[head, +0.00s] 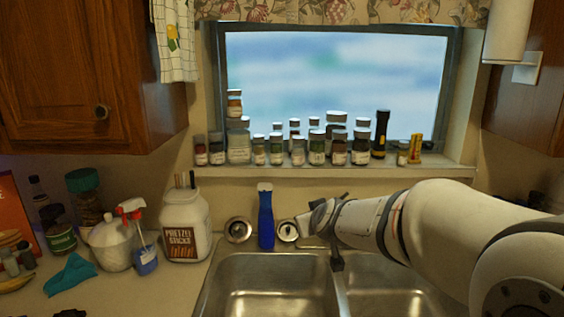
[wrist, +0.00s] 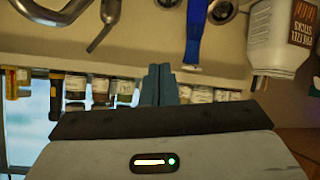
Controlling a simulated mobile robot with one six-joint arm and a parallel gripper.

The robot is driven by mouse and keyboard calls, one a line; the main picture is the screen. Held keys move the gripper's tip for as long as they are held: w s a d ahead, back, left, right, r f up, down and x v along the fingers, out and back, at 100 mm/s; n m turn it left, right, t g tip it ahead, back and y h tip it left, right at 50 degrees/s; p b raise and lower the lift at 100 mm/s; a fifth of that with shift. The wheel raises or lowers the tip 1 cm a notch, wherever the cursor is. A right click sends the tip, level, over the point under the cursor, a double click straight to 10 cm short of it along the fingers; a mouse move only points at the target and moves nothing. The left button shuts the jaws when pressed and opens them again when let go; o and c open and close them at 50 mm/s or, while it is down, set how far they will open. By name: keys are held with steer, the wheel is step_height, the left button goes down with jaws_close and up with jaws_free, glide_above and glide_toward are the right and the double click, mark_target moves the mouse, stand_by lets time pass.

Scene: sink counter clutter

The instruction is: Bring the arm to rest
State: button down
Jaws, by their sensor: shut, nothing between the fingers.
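My arm reaches in from the right in the head view, over the right part of the sink. My gripper (head: 306,222) is at its left end, in front of the faucet area and just right of a blue bottle (head: 266,218). In the wrist view my gripper's fingers (wrist: 158,76) are together with nothing between them. That view is upside down, with the blue bottle (wrist: 194,40) near the fingers but apart from them. The gripper hides part of the faucet in the head view.
A double steel sink (head: 265,280) lies below the arm. A pretzel jar (head: 186,225), a spray bottle (head: 143,245) and a teal cloth (head: 70,274) stand or lie on the left counter. Several spice jars (head: 276,148) line the window sill. Wooden cabinets (head: 85,70) hang at both sides.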

steer(key=s+d+f+m+g, duration=0.1)
steer(key=s+d+f+g, duration=0.1)
steer(key=s, duration=0.7)
steer(key=s+d+f+m+g+h, duration=0.1)
steer(key=s+d+f+g, duration=0.1)
steer(key=s, duration=0.8)
steer(key=s+d+f+m+g, duration=0.2)
steer(key=s+d+f+g, duration=0.1)
steer(key=s, duration=0.7)
steer(key=shift+f+g, duration=0.45)
steer(key=shift+g, duration=0.45)
